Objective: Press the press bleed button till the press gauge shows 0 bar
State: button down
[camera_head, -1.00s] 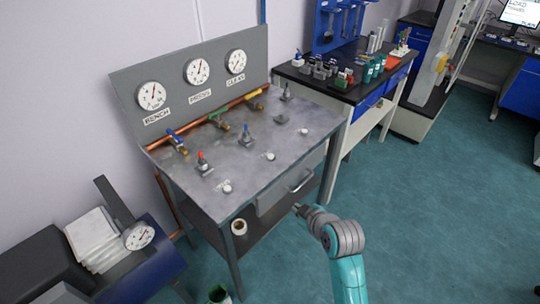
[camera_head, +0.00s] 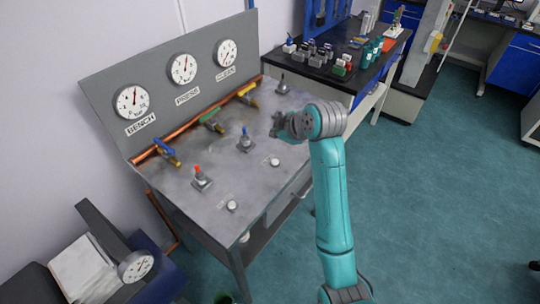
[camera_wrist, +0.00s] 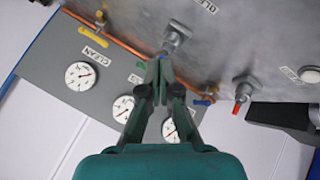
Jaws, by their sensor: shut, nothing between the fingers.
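The press gauge (camera_head: 183,69) is the middle of three on the grey back panel. Its needle points roughly upward, but its value is too small to read; it also shows in the wrist view (camera_wrist: 125,108). The press bleed button (camera_head: 275,162) is a white round button at the bench front, in front of the blue-topped regulator (camera_head: 245,140). My gripper (camera_head: 278,124) is shut and empty, above the bench top, behind and apart from the button. In the wrist view my fingertips (camera_wrist: 160,64) are together, seen against a regulator (camera_wrist: 175,38).
The bench gauge (camera_head: 132,100) and clean gauge (camera_head: 226,53) flank the press gauge. A red-topped regulator (camera_head: 202,178) and another white button (camera_head: 232,205) are to the left. A grey-topped regulator (camera_head: 282,85) stands behind my gripper. Open floor (camera_head: 430,200) lies right.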

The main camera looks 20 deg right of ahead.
aim_at(276, 162)
jog(key=shift+f, duration=0.1)
jog(key=shift+f, duration=4.35)
jog(key=shift+f, duration=0.15)
jog(key=shift+f, duration=0.2)
jog(key=shift+f, duration=0.5)
jog(key=shift+r, duration=0.9)
jog(key=shift+r, duration=2.5)
